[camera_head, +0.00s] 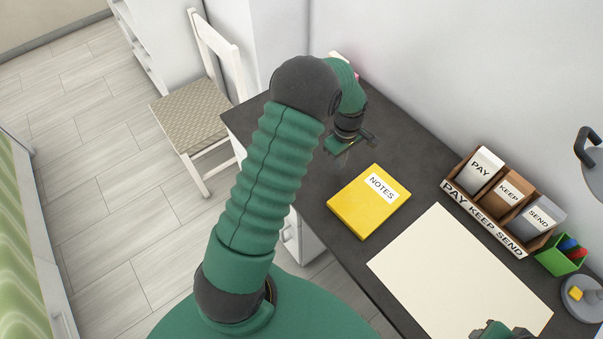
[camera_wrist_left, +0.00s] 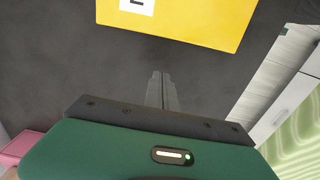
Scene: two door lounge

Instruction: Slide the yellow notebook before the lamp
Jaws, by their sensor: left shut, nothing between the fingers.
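The yellow notebook (camera_head: 362,215), labelled NOTES, lies flat on the dark desk (camera_head: 330,170). It also shows at the top of the left wrist view (camera_wrist_left: 200,18). My left gripper (camera_head: 345,157) is shut and empty, over the desk beyond the notebook's far left edge, apart from it. In the left wrist view its closed fingers (camera_wrist_left: 161,90) point toward the notebook with bare desk between. A round grey base with a yellow button (camera_head: 582,294) at the right edge may be the lamp's. My right gripper (camera_head: 500,332) is cut off at the bottom edge.
A cream mat (camera_head: 455,270) lies right of the notebook. Behind it stand a PAY KEEP SEND sorter (camera_head: 490,217) and a green pen cup (camera_head: 560,256). A white chair (camera_head: 195,110) stands left of the desk. A pink item (camera_wrist_left: 18,150) is near the wall.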

